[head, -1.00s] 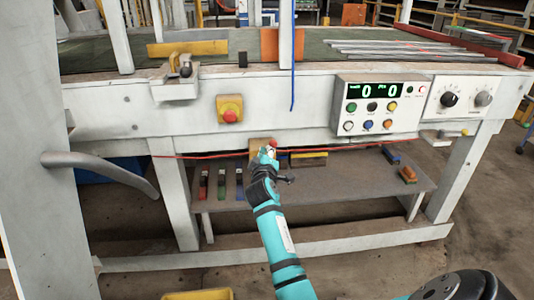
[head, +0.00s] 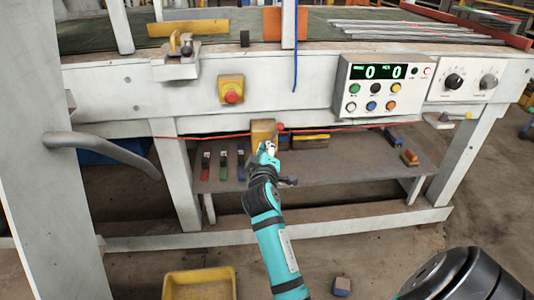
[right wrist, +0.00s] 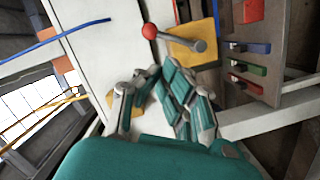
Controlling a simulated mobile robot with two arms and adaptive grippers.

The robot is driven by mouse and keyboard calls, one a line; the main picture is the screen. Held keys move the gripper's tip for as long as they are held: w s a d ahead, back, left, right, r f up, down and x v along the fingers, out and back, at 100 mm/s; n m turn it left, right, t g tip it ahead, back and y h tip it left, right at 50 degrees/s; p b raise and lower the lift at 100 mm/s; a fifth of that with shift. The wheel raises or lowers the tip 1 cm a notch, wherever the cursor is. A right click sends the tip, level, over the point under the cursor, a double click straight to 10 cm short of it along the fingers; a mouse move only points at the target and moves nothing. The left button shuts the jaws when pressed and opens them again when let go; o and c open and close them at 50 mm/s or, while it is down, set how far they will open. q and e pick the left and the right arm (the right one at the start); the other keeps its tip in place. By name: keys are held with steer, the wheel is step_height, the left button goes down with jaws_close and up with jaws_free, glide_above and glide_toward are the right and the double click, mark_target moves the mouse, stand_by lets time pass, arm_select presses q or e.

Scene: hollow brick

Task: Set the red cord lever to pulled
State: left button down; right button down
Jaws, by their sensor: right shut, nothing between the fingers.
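The red cord lever is a grey arm with a red ball knob (head: 280,127) on a yellow box (head: 263,131), below the table's front beam. A red cord (head: 340,129) runs sideways there. In the right wrist view the red knob (right wrist: 149,31) is at the end of the grey arm, which crosses the yellow box (right wrist: 205,29) sideways. My right gripper (head: 268,148) is shut and empty, just below the box in the head view. In the right wrist view its fingers (right wrist: 150,88) are apart from the knob. My left gripper is out of view.
A control panel (head: 378,86) and a red button on a yellow box (head: 231,89) are on the beam. A blue cord (head: 295,45) hangs above. A lower shelf (head: 335,168) holds several small blocks. A yellow bin (head: 199,284) stands on the floor.

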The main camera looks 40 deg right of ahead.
steer(key=shift+v, duration=1.4)
